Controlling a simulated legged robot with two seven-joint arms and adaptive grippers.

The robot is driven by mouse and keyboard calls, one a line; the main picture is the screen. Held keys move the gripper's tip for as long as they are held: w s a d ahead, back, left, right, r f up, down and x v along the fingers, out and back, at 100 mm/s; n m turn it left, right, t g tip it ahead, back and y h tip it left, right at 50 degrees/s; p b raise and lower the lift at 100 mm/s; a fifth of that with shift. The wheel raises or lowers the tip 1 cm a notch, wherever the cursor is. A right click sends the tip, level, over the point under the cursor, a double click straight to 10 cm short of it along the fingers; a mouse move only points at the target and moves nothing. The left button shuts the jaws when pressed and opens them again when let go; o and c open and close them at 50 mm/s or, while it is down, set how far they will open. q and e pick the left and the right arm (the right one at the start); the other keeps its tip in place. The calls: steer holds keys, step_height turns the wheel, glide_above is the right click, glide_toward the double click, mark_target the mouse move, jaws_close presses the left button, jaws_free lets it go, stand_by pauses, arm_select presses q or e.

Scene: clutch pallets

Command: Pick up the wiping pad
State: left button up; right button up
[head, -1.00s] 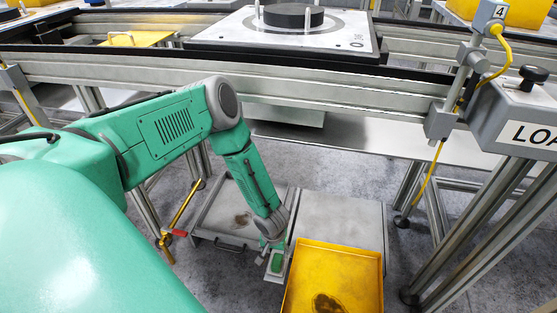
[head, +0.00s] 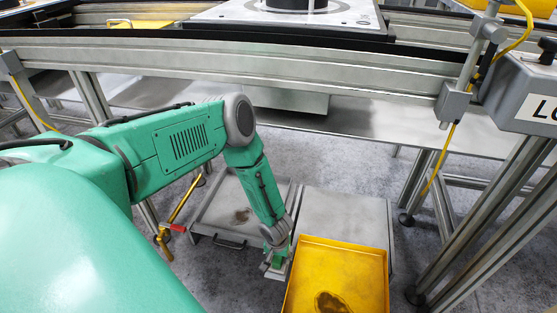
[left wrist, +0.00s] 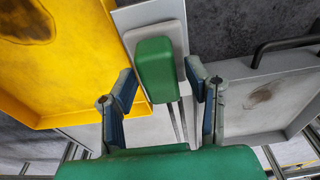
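The wiping pad has a green block handle (left wrist: 155,70) on a pale grey base (left wrist: 171,32), seen in the left wrist view. In the head view the pad (head: 274,271) is low down beside the yellow tray, partly hidden by my gripper. My left gripper (left wrist: 161,74) is open, with one finger on each side of the green handle and a gap visible at both sides. In the head view my left gripper (head: 277,247) points down at the pad. My right gripper is in neither view.
A yellow tray (head: 340,262) with a dark stain is right of the pad. A grey stained tray (head: 218,213) with a handle is to the left, and a grey plate (head: 343,215) lies behind. A metal conveyor frame (head: 300,68) crosses above, with legs at the right.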

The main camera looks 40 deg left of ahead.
arm_select(q)
jaws_close()
steer(key=shift+r, duration=0.1)
step_height(320, 180, up, 9)
steer(key=p, duration=0.5)
steer(key=shift+r, duration=0.45)
steer(key=c, duration=0.6)
jaws_free()
steer(key=shift+d, duration=0.1)
